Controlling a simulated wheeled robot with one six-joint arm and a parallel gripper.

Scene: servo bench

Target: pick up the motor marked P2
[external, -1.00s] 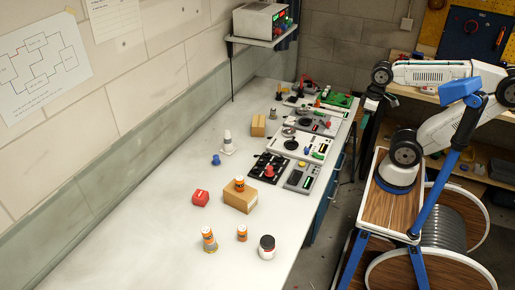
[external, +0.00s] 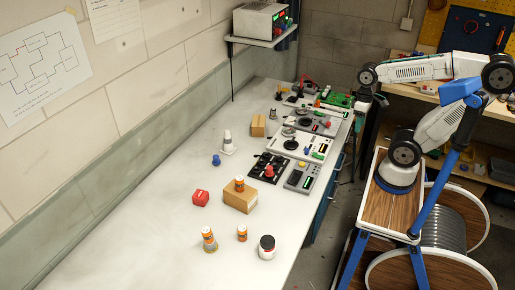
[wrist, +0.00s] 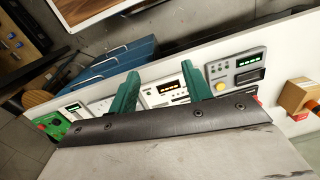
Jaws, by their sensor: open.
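Several small orange-and-white cylinders that look like motors are in the external view. One stands on a cardboard box (external: 240,200), another (external: 242,233) stands on the bench, and a third (external: 208,233) sits on top of a greyish base. Their marks are too small to read, so I cannot tell which is P2. My gripper (external: 368,98) is beyond the bench's right edge near its far end, well away from them. In the wrist view its two green fingers (wrist: 160,72) are apart, with nothing seen between them.
A red block (external: 201,197), a dark-lidded jar (external: 267,247), a blue knob-like piece (external: 216,160) and a white cone (external: 228,143) stand on the bench. Control panels (external: 301,148) line its right side. The bench's near left is clear. A shelf (external: 262,41) holds an instrument.

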